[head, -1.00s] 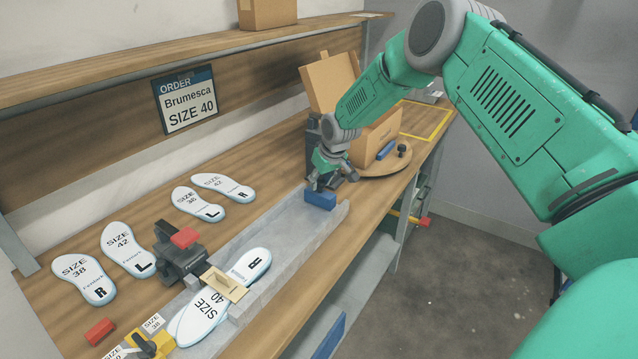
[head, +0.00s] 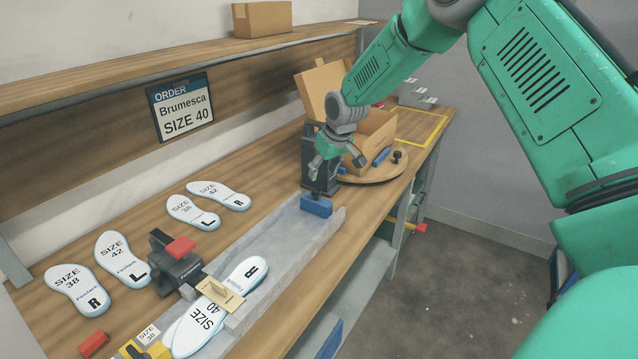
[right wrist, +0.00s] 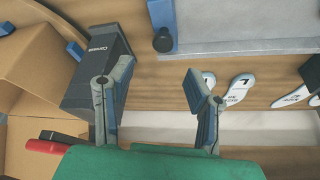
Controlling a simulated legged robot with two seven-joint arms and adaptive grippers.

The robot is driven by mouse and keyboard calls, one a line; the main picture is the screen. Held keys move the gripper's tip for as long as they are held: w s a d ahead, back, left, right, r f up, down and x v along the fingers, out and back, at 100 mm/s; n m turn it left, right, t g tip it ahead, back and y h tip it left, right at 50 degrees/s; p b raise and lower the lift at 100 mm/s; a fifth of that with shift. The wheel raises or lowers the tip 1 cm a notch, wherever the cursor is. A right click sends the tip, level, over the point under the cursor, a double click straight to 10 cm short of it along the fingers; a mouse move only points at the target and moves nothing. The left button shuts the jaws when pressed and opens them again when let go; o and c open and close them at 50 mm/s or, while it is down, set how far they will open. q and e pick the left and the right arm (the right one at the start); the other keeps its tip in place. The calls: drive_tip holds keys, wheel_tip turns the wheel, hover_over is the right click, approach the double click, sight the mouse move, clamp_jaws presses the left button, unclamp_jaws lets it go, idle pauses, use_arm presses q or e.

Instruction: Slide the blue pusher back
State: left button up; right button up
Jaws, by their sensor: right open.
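The blue pusher (head: 316,205) is a small block at the far end of the grey channel (head: 283,236). A dark knob stands on it, and the pusher also shows at the top of the right wrist view (right wrist: 160,14). My right gripper (head: 338,164) is open and empty. It hangs above and behind the pusher, apart from it, near a dark upright device. Its two spread fingers show in the right wrist view (right wrist: 155,98). In the channel's near part lies a size 40 insole (head: 194,330). My left gripper is not in view.
The dark device (head: 321,182) and an open cardboard box (head: 372,137) on a round wooden turntable (head: 375,177) stand close to my right gripper. A black clamp with a red top (head: 180,247) flanks the channel. Several loose insoles lie on the bench's left side.

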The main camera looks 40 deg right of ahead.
drive_tip(key=v, duration=0.3)
drive_tip(key=shift+s+d, duration=0.15)
drive_tip(key=shift+d, duration=0.2)
drive_tip(key=shift+a+r, duration=0.1)
drive_tip(key=shift+a, duration=0.1)
